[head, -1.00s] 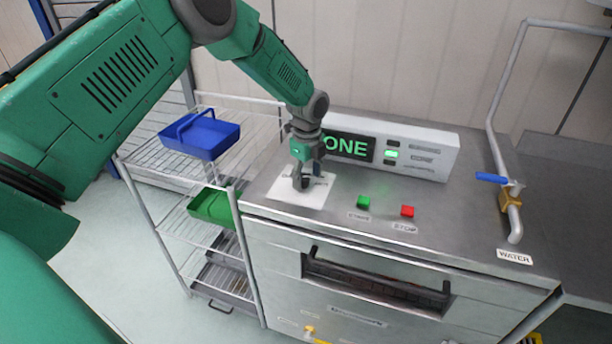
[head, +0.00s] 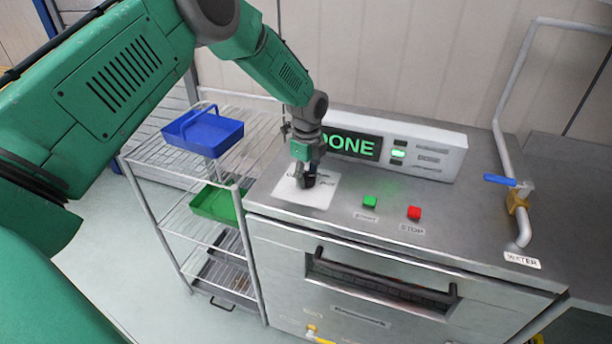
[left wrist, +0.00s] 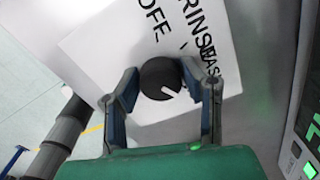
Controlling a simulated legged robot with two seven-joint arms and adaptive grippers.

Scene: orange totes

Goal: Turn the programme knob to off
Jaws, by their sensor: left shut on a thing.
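The programme knob (left wrist: 160,78) is round and black with a short white line, on a white card (left wrist: 110,50) on the machine's top. In the left wrist view the card reads OFF, RINSE and a partly covered word starting WAS. The white line slants to the lower right in that view, away from the OFF word. My left gripper (left wrist: 162,88) is shut on the knob, one finger on each side. In the head view the left gripper (head: 305,180) stands over the card and hides most of the knob. My right gripper is not in view.
A display (head: 350,146) reads DONE behind the card. A green button (head: 370,202) and a red button (head: 414,213) sit to the right. A pipe with a blue-handled valve (head: 500,180) is farther right. A wire rack with a blue tray (head: 203,133) stands left.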

